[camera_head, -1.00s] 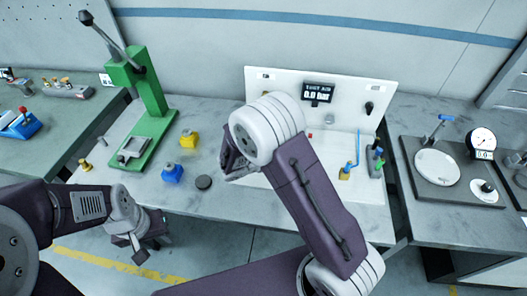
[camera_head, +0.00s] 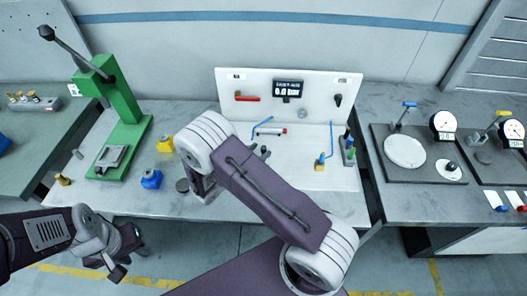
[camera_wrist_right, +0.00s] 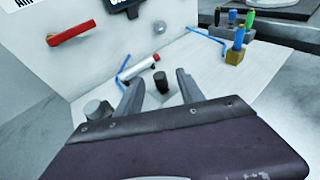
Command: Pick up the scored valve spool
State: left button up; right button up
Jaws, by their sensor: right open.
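My right gripper (camera_wrist_right: 158,76) is open in the right wrist view. Its two fingers point toward the white test stand (camera_head: 310,100). A short black cylinder (camera_wrist_right: 161,80) stands up on a light grey block between and beyond the fingertips, with no grip on it. I cannot tell for certain whether it is the scored valve spool; no scoring is visible. In the head view my right wrist hides much of the bench below it and the fingertips are unclear. My left gripper (camera_head: 124,258) hangs low in front of the bench edge, too small to read its jaws.
A white cylinder with a red end (camera_wrist_right: 140,69) and blue hose lies just behind the fingers. A red lever (camera_wrist_right: 71,31) is on the panel. A green press (camera_head: 122,95), yellow block (camera_head: 165,144), blue block (camera_head: 151,179) and gauge plates (camera_head: 405,150) stand around.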

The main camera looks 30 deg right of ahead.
aim_at(263, 149)
jog(key=x, duration=0.3)
jog(key=shift+r, duration=0.1)
jog(key=shift+w+d+f, duration=0.2)
jog(key=shift+d, duration=0.15)
jog(key=shift+a, duration=0.1)
jog(key=c, duration=0.4)
grip_shut()
jog(key=shift+r, duration=0.1)
